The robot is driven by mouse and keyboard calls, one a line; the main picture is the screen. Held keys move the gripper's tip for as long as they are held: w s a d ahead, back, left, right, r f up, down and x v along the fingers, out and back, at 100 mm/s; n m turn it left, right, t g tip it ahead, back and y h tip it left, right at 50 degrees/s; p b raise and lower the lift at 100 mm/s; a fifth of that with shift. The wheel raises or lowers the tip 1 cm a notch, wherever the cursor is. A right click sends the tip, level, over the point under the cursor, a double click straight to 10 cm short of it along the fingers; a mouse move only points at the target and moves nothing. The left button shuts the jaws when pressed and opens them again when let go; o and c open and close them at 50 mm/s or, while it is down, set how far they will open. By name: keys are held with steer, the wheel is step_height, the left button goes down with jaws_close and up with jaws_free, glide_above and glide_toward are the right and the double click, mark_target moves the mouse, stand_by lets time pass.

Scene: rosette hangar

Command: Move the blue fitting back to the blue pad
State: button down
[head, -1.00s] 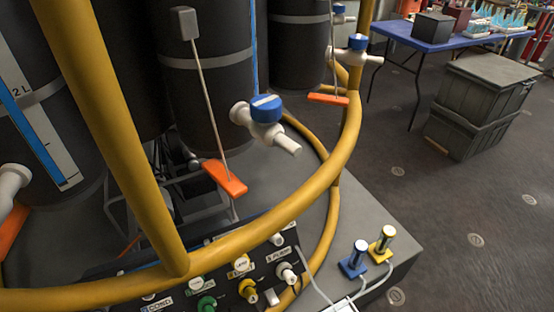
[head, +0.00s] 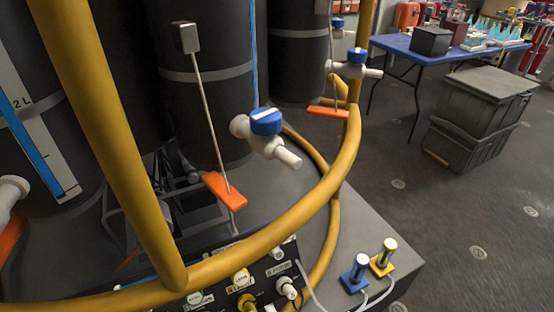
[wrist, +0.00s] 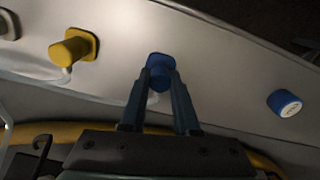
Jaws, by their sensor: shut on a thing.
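In the wrist view my gripper (wrist: 160,83) points at a pale panel, its two dark fingers closed on a blue fitting (wrist: 160,58) at mid-picture. The fingers cover its lower part, and I cannot tell whether it still touches the panel. My gripper is not in the head view. In the head view a blue pad (head: 352,286) bears an upright post (head: 361,264) with a pale top. I cannot tell whether this is the same blue piece as in the wrist view.
A yellow pad with its post (head: 385,255) stands close beside the blue one; a yellow fitting (wrist: 72,49) shows left in the wrist view. A blue cap with a white face (wrist: 285,103) is at right. A yellow rail (head: 290,232) curves before the tanks. Thin cables run nearby.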

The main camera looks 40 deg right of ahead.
steer(key=c, duration=0.6)
jaws_free()
steer(key=shift+o, duration=0.2)
step_height(320, 180, up, 13)
steer(key=p, duration=0.6)
